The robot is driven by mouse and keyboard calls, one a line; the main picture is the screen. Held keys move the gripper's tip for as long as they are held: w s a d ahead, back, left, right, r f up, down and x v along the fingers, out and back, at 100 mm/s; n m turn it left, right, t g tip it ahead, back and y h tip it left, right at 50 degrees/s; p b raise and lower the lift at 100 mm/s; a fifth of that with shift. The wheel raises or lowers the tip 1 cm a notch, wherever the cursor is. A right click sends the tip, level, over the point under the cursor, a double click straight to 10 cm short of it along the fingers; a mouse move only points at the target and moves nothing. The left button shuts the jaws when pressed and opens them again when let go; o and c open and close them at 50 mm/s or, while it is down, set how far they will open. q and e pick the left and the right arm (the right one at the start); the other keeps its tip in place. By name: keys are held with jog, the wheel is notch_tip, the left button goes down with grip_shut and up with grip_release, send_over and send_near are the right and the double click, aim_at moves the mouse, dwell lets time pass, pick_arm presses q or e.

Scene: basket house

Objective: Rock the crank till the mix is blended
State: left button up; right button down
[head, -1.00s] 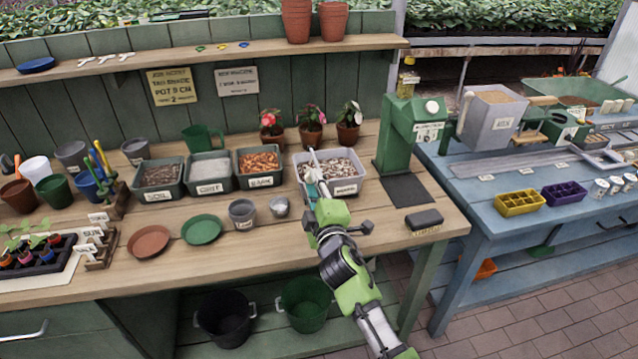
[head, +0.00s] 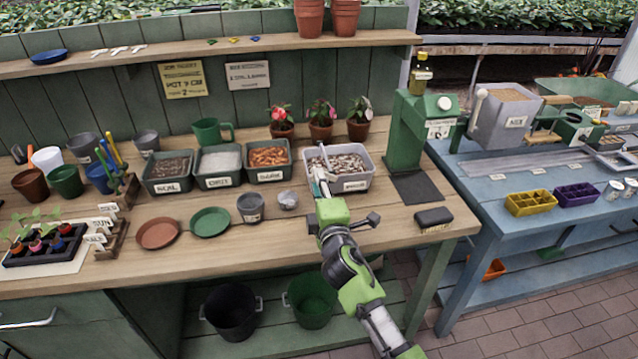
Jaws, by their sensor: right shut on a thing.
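The grey mixer box (head: 503,118) stands on the blue bench at the right, with brown mix (head: 508,94) inside. I cannot tell how well the mix is blended. My right gripper (head: 318,180) is far left of the crank, at the near left edge of the pebble bin (head: 354,183). It is shut on a thin pale tool, perhaps a scoop, that reaches over the pebbles; the grip itself is small and partly hidden. My left gripper is out of view.
A green press-like stand (head: 406,135) and a dark block (head: 433,217) stand between my right gripper and the blue bench (head: 478,205). Bins, saucers (head: 209,222) and potted flowers (head: 321,128) fill the wooden bench. A gap separates the benches.

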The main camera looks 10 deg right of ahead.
jog(key=c, duration=1.8)
grip_release()
jog(key=s, duration=1.2)
jog(key=shift+d, duration=0.25)
